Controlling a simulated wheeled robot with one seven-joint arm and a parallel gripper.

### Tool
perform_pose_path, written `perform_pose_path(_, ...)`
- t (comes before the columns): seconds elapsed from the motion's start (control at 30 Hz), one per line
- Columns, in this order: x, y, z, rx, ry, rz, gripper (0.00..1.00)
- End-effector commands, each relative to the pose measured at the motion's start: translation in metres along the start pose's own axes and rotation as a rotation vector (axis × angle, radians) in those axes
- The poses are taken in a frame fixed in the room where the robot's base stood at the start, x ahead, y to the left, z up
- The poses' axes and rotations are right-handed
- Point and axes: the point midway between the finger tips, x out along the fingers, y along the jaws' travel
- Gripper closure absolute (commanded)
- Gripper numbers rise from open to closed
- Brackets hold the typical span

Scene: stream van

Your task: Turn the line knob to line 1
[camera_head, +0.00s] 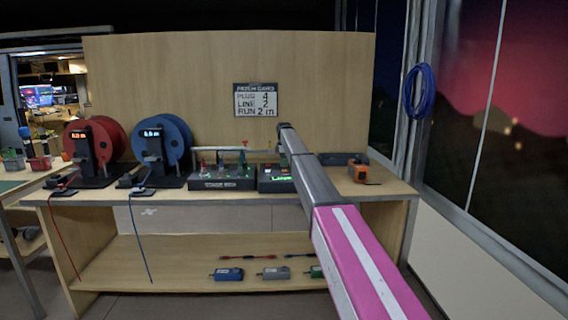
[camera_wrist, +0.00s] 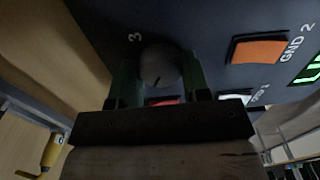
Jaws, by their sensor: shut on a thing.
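The line knob (camera_wrist: 158,66) is a round grey knob on a dark panel in the wrist view. My gripper (camera_wrist: 158,80) is shut on it, with one dark green finger on each side. A short dark mark shows on the knob's face, but I cannot tell which line it points to. A white "3" is printed on the panel at the knob's upper left. Other numbers around the knob are hidden by the gripper. In the head view, my arm covers the knob, and part of the dark control box (camera_head: 272,186) with green lit text shows beside it.
An orange button (camera_wrist: 258,49) marked "GND 2" lies right of the knob. A second dark box (camera_head: 222,184) with upright levers stands left on the bench, near blue (camera_head: 174,133) and red (camera_head: 107,130) reels. The wall card (camera_head: 255,100) reads plug 4, line 2, run 2 m.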

Motion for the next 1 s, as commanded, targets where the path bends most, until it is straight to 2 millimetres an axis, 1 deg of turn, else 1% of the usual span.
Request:
perform_pose_path(0.37, -0.001, 0.0, 0.0, -0.004, 0.0, 0.001, 0.8)
perform_pose_path(0.4, -0.001, 0.0, 0.0, -0.004, 0.0, 0.001, 0.44)
perform_pose_path(0.43, -0.001, 0.0, 0.0, -0.004, 0.0, 0.001, 0.34)
perform_pose_path(0.47, 0.0, 0.0, 0.0, -0.003, 0.0, 0.001, 0.32)
perform_pose_path(0.8, -0.002, 0.0, 0.0, -0.003, 0.0, 0.0, 0.32)
perform_pose_path(0.87, -0.005, 0.0, 0.0, -0.002, 0.0, 0.0, 0.32)
perform_pose_path(1.0, -0.018, 0.001, 0.0, -0.002, 0.0, 0.001, 0.32)
